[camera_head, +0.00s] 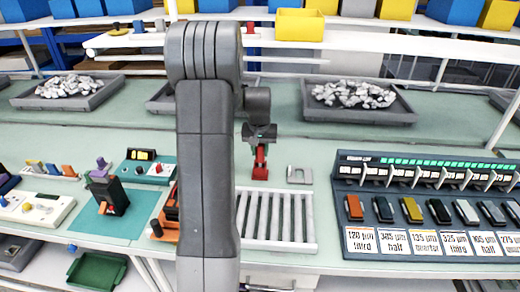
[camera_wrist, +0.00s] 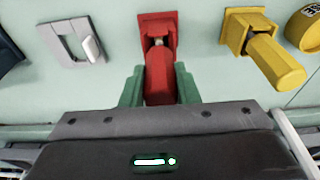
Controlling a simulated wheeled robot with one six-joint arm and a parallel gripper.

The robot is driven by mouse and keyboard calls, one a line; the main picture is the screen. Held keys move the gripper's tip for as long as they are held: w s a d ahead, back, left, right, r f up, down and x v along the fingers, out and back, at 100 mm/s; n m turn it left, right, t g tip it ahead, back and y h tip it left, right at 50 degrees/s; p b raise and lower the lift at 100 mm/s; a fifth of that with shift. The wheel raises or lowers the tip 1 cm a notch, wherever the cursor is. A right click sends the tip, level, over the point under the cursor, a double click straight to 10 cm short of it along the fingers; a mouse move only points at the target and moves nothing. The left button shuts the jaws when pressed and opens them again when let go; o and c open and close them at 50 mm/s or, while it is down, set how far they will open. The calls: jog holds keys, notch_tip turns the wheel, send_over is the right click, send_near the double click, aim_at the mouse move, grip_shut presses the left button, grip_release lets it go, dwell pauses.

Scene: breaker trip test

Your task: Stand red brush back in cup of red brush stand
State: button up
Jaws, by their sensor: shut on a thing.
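The red brush (camera_wrist: 160,82) has a thick handle and a small grey part at its far end. My gripper (camera_wrist: 160,88) is shut on its handle, with a green finger on each side. The red brush stand (camera_wrist: 144,22) has a square red base right at the brush's far end. I cannot tell whether that end is inside the cup or just over it. In the head view my gripper (camera_head: 260,138) points down above the red brush (camera_head: 261,154), which lines up with the red stand (camera_head: 260,173) on the bench.
A grey plate with a handle (camera_wrist: 72,42) lies left of the stand in the wrist view. A yellow brush and stand (camera_wrist: 262,48) are on the right. In the head view, a slatted rack (camera_head: 275,245) lies in front and a breaker panel (camera_head: 425,160) stands right.

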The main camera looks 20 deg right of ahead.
jog(key=shift+f+b, duration=0.35)
jog(key=shift+f, duration=0.25)
jog(key=o, duration=1.1)
jog(key=shift+o, duration=0.2)
jog(key=shift+r, duration=0.1)
notch_tip(320, 180, up, 14)
jog(key=s+a+b, duration=0.1)
jog(key=s, duration=0.1)
jog(key=shift+s+f, duration=0.2)
jog(key=shift+f, duration=0.05)
jog(key=shift+f, duration=0.1)
jog(key=f, duration=0.4)
jog(key=w+f, duration=0.1)
jog(key=f, duration=0.3)
jog(key=w+d+f+p, duration=0.1)
jog(key=f, duration=0.4)
jog(key=shift+w+f, duration=0.1)
jog(key=shift+w, duration=0.05)
jog(key=shift+r, duration=0.2)
